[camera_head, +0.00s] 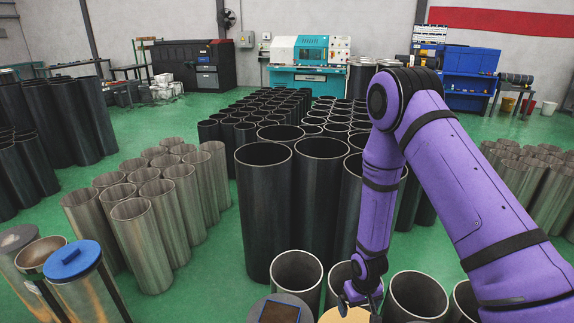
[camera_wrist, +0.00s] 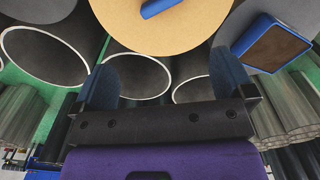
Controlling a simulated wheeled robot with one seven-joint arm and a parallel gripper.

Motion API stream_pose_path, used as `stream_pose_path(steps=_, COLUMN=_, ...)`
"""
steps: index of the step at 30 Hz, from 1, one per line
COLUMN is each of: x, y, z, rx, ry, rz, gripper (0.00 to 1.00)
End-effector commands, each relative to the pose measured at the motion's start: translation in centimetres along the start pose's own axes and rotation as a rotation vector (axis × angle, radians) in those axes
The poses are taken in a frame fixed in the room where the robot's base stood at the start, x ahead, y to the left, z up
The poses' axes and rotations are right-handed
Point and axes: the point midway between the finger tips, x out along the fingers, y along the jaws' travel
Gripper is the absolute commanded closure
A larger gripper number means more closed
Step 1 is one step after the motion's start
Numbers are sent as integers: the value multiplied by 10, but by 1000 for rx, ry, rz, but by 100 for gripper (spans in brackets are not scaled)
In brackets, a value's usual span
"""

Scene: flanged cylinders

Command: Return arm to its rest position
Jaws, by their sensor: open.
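My purple arm reaches down from the right in the head view. My gripper (camera_head: 358,296) hangs low at the bottom centre, just above a tan round flange (camera_head: 342,316). In the wrist view my gripper (camera_wrist: 165,75) has its two dark blue fingers wide apart, with nothing held between them. The tan flange (camera_wrist: 150,32) there carries a blue handle (camera_wrist: 160,7), which lies beyond the fingertips. Whether a fingertip touches the flange I cannot tell.
A grey flange with a blue-edged brown block (camera_head: 279,313) is left of my gripper. Open dark cylinders (camera_head: 265,215) stand close behind it, and another (camera_head: 417,295) to its right. A blue-capped cylinder (camera_head: 75,262) stands at left. Green floor (camera_head: 215,250) is clear between groups.

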Motion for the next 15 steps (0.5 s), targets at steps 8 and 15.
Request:
stream_pose_path(steps=8, x=-103, y=14, z=-29, rx=31, ry=69, rz=18, gripper=0)
stream_pose_path(steps=15, x=-192, y=25, z=-34, rx=60, ry=123, rz=30, gripper=0)
